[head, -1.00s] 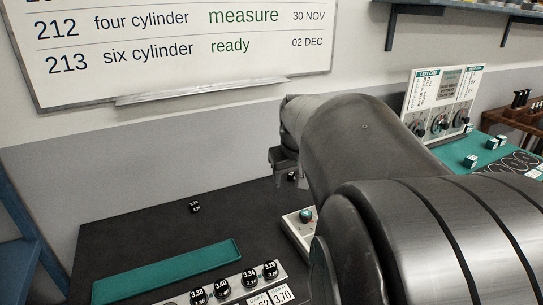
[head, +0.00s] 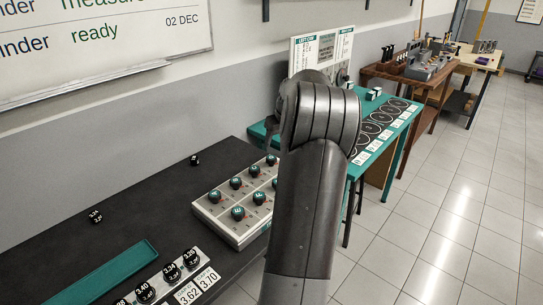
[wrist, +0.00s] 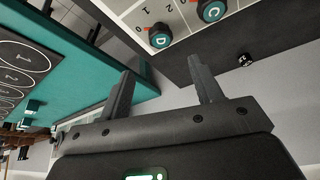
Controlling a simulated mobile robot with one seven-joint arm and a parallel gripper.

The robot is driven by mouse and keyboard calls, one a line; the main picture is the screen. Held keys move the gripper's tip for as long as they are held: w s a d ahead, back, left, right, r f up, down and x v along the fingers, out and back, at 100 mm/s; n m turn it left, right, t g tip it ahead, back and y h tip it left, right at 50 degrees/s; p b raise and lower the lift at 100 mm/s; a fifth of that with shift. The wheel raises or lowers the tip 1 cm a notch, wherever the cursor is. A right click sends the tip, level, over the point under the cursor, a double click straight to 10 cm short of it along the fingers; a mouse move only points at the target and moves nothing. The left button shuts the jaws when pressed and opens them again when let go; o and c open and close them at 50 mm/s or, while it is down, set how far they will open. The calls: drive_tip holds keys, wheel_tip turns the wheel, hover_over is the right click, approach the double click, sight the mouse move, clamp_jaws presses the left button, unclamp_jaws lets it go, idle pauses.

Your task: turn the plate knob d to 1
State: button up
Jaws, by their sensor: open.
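The knob plate (head: 222,226) is a pale box with several dark knobs with teal caps, on the dark bench. In the wrist view, knob D (wrist: 160,38) is near the plate's edge, its letter appearing turned. Knob C (wrist: 212,10) is beside it, with printed numbers and red marks around both. I cannot tell which number knob D points to. My gripper (wrist: 161,66) is open and empty, its two fingers apart and pointing toward the plate edge, with knob D beyond the gap. In the head view my arm hides most of the gripper and the plate's right end.
A teal table (head: 397,128) with black rings and white cards stands beyond the bench. A teal tray (head: 112,272) and a strip of numbered black pieces lie at the bench front. Open floor lies right.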

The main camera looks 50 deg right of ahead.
sight(271, 157)
drive_tip(key=x, duration=1)
drive_tip(key=shift+c, duration=0.3)
drive_tip(key=c, duration=0.9)
